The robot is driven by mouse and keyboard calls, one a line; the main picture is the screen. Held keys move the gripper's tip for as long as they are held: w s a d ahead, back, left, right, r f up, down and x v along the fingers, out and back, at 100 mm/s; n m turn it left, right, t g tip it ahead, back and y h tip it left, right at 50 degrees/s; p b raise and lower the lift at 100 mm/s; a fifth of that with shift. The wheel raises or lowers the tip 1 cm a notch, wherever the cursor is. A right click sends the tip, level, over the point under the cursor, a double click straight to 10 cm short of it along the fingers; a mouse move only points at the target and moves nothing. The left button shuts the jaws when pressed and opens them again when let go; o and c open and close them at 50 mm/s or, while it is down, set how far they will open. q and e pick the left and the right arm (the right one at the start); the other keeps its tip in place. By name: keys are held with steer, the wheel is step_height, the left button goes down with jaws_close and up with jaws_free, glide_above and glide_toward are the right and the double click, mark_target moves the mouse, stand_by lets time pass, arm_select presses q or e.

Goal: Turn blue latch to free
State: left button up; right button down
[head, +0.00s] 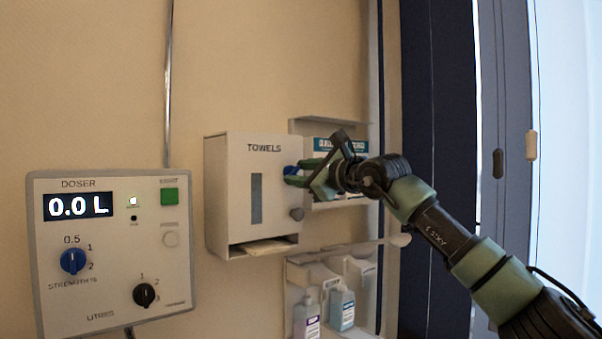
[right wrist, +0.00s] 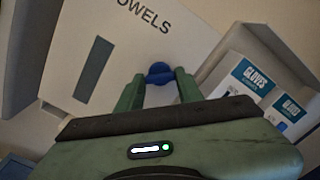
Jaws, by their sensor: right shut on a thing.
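The blue latch (head: 291,170) sits on the right side of the white towel dispenser (head: 228,150), which is marked TOWELS. In the right wrist view the latch (right wrist: 159,73) shows as a round blue knob between my green fingertips. My right gripper (head: 288,176) is shut on the latch, with its fingers on either side of it; the right wrist view shows the fingers (right wrist: 158,85) too. Part of the latch is hidden by the fingers, and I cannot tell which way it is turned. My left gripper is not in view.
Glove boxes (right wrist: 245,78) stand on a shelf to the right, close to my gripper. Bottles (head: 341,308) hang in a rack below. A doser panel (head: 112,250) is on the wall at left.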

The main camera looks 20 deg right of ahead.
steer(key=n+p, duration=0.1)
steer(key=n, duration=0.4)
steer(key=shift+r+n, duration=0.15)
steer(key=shift+n, duration=0.15)
steer(key=shift+n+p, duration=0.65)
steer(key=shift+n, duration=1.25)
steer(key=c, duration=0.9)
jaws_free()
steer(key=shift+w+a, duration=0.1)
steer(key=shift+f, duration=0.2)
